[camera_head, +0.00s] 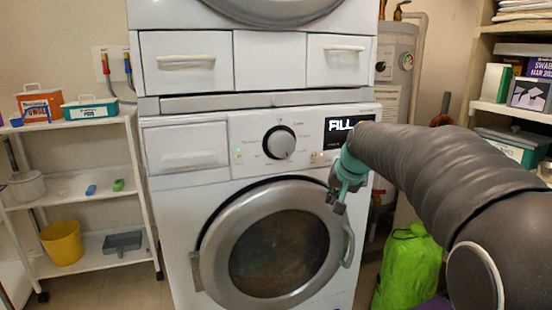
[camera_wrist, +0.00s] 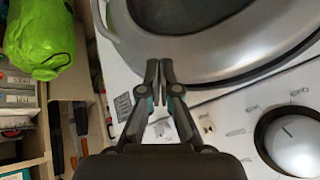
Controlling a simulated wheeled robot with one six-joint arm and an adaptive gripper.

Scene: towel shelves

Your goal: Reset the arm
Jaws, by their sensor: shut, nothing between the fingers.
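My gripper (camera_head: 338,208) is in front of the lower washing machine (camera_head: 190,208), near the right side of its round door (camera_head: 220,245). In the wrist view my gripper (camera_wrist: 160,64) has its two fingers together, with nothing between them. The fingertips show close to the door rim in that view; I cannot tell whether they touch it. My arm comes in from the right side of the head view and covers part of the machine's right edge.
A white shelf cart (camera_head: 95,197) with boxes and a yellow bucket (camera_head: 62,242) stands at the left. A green bag (camera_head: 408,268) lies on the floor at the right, below my arm. Shelves with books (camera_head: 528,95) stand at the far right. A second machine is stacked above.

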